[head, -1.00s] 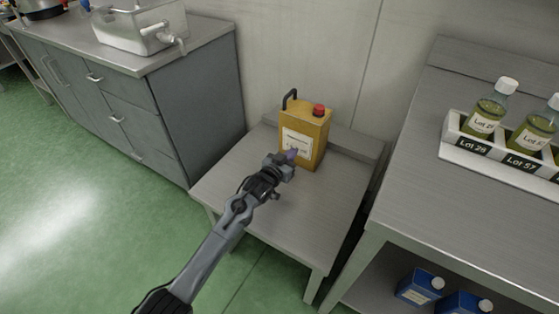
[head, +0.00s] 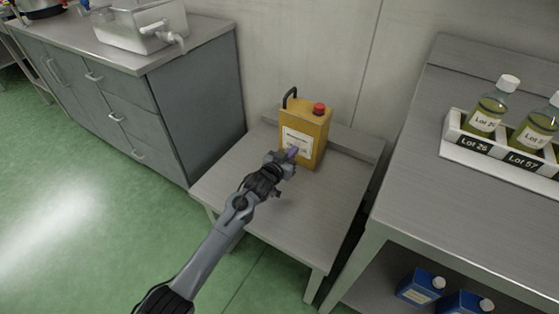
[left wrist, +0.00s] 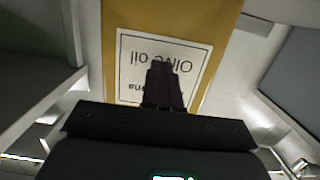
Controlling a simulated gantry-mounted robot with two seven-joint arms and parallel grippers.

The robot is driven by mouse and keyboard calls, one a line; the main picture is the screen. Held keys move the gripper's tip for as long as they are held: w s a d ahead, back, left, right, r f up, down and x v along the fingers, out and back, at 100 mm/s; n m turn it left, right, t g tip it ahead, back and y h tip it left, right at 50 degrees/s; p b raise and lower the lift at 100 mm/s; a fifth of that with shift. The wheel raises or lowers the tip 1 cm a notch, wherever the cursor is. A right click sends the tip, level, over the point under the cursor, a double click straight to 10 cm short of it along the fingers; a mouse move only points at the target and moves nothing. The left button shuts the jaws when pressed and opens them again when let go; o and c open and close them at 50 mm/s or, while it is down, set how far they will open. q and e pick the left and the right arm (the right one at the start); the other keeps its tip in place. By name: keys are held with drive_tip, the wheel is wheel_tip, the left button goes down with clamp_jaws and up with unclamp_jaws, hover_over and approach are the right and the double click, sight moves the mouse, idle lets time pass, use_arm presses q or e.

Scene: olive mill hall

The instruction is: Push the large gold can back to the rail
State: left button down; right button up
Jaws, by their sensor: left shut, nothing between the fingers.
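The large gold can (head: 315,123) with a red cap and a dark handle stands upright on a low steel table (head: 300,222). A raised rail (head: 351,142) runs along the table's back edge, and the can is close in front of it; whether they touch is hidden. My left gripper (head: 290,156) is shut and empty, its tips at the can's front face by the white label. In the left wrist view the shut fingers (left wrist: 163,85) cover part of the label on the gold can (left wrist: 225,20); contact cannot be told for sure. My right gripper is not in view.
A grey drawer cabinet (head: 200,90) with a steel tank (head: 140,25) stands at the left. A taller steel bench (head: 450,195) at the right holds a white rack (head: 490,153) of oil bottles, with blue cans (head: 420,287) beneath. The low table's front is clear.

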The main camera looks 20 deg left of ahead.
sight(299, 144)
use_arm(q)
drive_tip(key=shift+w+d+f+b, duration=0.1)
drive_tip(key=shift+w+b, duration=0.25)
drive_tip(key=shift+w, duration=0.1)
drive_tip(key=shift+w+d+f+b, duration=0.1)
drive_tip(key=shift+w+b, duration=0.3)
drive_tip(key=shift+b, duration=0.1)
drive_tip(key=shift+b+x, duration=0.6)
drive_tip(key=shift+x, duration=0.15)
drive_tip(key=shift+b+x, duration=0.8)
drive_tip(key=shift+b, duration=0.05)
drive_tip(key=shift+r+p, duration=0.35)
drive_tip(key=shift+r, duration=0.1)
drive_tip(key=shift+f+p+v, duration=0.2)
drive_tip(key=shift+p+v, duration=0.95)
drive_tip(key=shift+p, duration=0.4)
drive_tip(key=shift+f+p+v, duration=0.15)
drive_tip(key=shift+p+v, duration=0.95)
drive_tip(key=shift+p, duration=0.45)
drive_tip(key=shift+f+p+v, duration=0.2)
drive_tip(key=shift+p+v, duration=0.95)
drive_tip(key=shift+p, duration=0.4)
drive_tip(key=shift+s, duration=0.1)
